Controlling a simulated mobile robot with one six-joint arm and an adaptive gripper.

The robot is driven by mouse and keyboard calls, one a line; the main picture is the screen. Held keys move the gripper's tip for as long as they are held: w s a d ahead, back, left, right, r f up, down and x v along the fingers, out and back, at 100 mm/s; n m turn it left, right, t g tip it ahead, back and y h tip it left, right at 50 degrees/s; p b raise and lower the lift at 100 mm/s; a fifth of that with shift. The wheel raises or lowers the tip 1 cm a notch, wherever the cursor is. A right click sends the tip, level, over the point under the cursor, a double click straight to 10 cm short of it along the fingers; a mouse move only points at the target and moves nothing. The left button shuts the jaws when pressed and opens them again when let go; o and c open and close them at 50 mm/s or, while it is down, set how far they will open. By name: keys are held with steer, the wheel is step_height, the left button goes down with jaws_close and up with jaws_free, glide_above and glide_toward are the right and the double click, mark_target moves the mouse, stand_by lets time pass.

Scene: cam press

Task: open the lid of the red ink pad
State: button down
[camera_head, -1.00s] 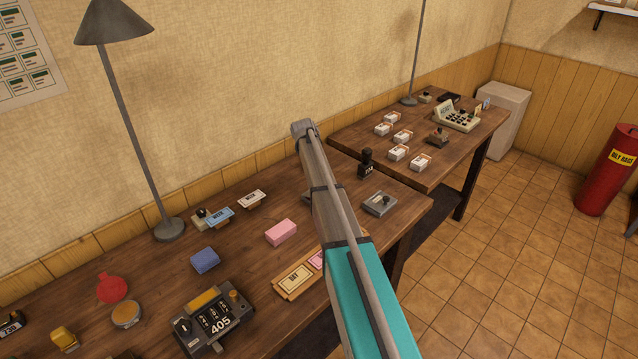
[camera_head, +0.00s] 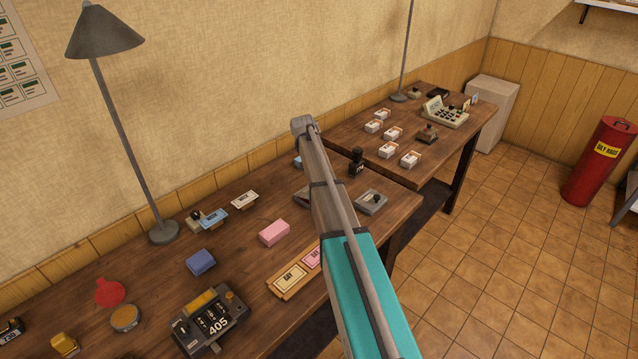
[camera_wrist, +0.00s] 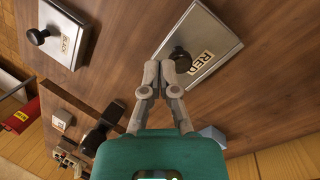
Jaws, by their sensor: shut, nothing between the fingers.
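The red ink pad (camera_wrist: 203,30) is a flat grey box with a black knob (camera_wrist: 181,60) and a "RED" label on its lid, at the top right of the wrist view. The lid looks closed. In the head view only a sliver of it (camera_head: 302,196) shows beside my arm. My gripper (camera_wrist: 166,70) is shut and empty. Its fingertips overlap the pad's near edge in the picture, beside the knob; I cannot tell whether they touch it.
A similar pad labelled "BLACK" (camera_wrist: 65,35) lies to the left; it also shows near the table edge in the head view (camera_head: 371,202). A black stamp (camera_wrist: 103,125), a blue block (camera_wrist: 213,137) and a pink block (camera_head: 274,233) stand nearby. Bare wood separates the pads.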

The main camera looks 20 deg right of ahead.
steer(key=s+d+r+m+t+p, duration=0.1)
steer(key=s+r+m+t+p, duration=0.1)
steer(key=m, duration=0.9)
steer(key=s+d+r+m+t+y+p, duration=0.1)
steer(key=s+d+r+m+t+p, duration=0.1)
steer(key=m, duration=0.9)
steer(key=shift+s+r+t+p, duration=0.6)
steer(key=shift+s+r+p, duration=0.1)
steer(key=shift+s+p, duration=0.1)
steer(key=shift+f, duration=0.2)
steer(key=f+b, duration=0.3)
steer(key=w+f+b, duration=0.1)
steer(key=f+b, duration=0.5)
steer(key=b, duration=0.1)
steer(key=shift+w+d+f, duration=0.15)
steer(key=shift+w+f, duration=0.2)
steer(key=shift+w, duration=0.05)
steer(key=shift+w+a+r+p, duration=0.7)
steer(key=shift+w+r, duration=0.05)
steer(key=shift+w, duration=0.1)
steer(key=shift+w+a+r, duration=0.25)
steer(key=shift+w+a, duration=0.25)
